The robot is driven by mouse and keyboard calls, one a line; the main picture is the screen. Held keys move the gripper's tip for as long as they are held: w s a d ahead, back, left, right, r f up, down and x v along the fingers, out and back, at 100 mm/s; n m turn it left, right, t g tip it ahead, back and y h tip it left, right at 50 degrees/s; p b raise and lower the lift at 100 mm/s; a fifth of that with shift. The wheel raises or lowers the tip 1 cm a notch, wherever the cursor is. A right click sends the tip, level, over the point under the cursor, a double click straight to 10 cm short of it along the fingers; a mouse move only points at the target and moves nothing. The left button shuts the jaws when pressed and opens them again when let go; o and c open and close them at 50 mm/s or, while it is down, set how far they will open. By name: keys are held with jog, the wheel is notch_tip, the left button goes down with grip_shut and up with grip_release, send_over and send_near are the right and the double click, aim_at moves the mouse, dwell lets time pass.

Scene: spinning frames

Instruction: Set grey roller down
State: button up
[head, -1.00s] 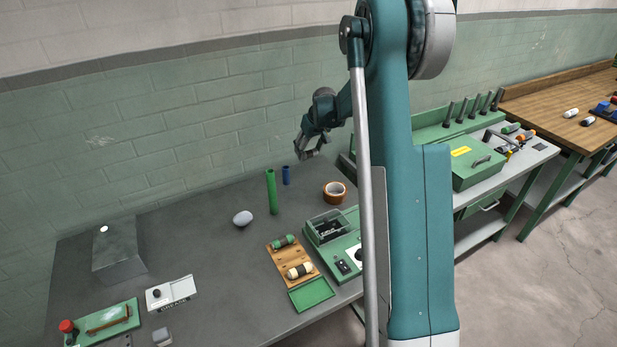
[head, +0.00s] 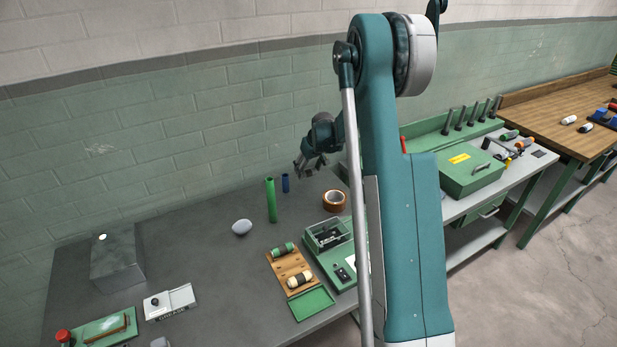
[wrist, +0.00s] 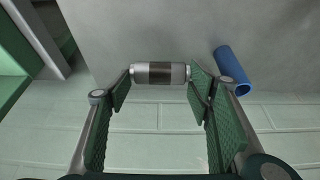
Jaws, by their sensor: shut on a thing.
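The grey roller (wrist: 160,73) is a short light-grey cylinder with a dark band around its middle. It lies crosswise between the fingertips of my gripper (wrist: 158,84) in the wrist view, and the fingers are shut on its two ends. In the head view my gripper (head: 308,167) is above the back right of the dark grey table (head: 200,250), near the wall. The roller cannot be made out clearly in that view. The wrist view does not show clearly how far the roller is from the grey surface beyond it.
A blue tube (head: 285,183) stands near my gripper and shows right of the roller in the wrist view (wrist: 232,70). A green tube (head: 271,200), a tape roll (head: 334,200) and a green-cased device (head: 328,236) are close by.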

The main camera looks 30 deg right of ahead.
aim_at(309, 173)
jog(key=shift+f, duration=0.1)
jog(key=shift+f, duration=1.75)
jog(key=shift+f, duration=0.15)
jog(key=o, duration=0.9)
jog(key=shift+o, duration=0.2)
jog(key=v, duration=1.2)
jog(key=shift+s, duration=0.1)
